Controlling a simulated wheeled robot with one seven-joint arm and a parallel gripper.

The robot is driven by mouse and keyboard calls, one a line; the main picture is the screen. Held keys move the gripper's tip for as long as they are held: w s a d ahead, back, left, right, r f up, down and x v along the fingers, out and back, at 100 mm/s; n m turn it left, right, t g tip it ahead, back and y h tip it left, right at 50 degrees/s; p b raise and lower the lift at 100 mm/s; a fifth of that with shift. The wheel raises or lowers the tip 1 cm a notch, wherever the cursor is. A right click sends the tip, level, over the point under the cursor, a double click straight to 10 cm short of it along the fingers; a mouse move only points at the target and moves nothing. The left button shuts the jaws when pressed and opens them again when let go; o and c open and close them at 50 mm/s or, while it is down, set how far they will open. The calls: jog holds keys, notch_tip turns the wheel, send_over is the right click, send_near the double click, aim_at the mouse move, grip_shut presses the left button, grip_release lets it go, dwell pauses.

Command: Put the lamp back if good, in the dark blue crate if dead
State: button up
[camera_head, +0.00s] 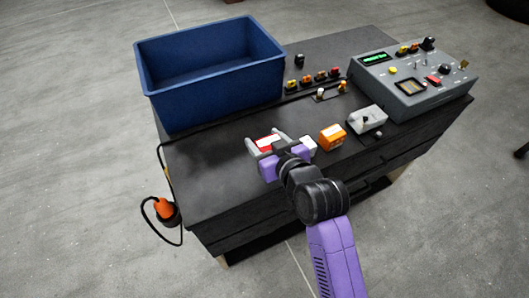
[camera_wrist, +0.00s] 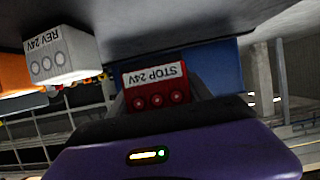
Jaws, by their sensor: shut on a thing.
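My gripper (camera_head: 267,145) is shut on a red and white lamp (camera_head: 268,141) over the front left part of the dark bench top. In the wrist view the held lamp (camera_wrist: 156,88) is upside down in the picture, reads "STOP 24V" and has three round contacts or lenses. I cannot tell whether it touches the bench. The dark blue crate (camera_head: 217,88) stands empty at the bench's back left, and part of it shows behind the lamp in the wrist view (camera_wrist: 217,66). A white lamp (camera_head: 308,145), labelled "REV 24V" in the wrist view (camera_wrist: 60,55), is just right of my gripper.
An orange lamp (camera_head: 331,137) and a pale grey holder (camera_head: 367,120) stand farther right. A grey tester (camera_head: 415,85) with a lit green display is at the back right. Several small coloured parts (camera_head: 314,79) line the middle. An orange plug (camera_head: 166,211) hangs at the left side.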

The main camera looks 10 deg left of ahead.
jog(key=shift+f, duration=2.75)
jog(key=shift+f, duration=0.2)
jog(key=o, duration=1.6)
jog(key=shift+r, duration=0.2)
jog(key=v, duration=1.2)
jog(key=shift+d+b, duration=0.1)
jog(key=shift+b, duration=0.25)
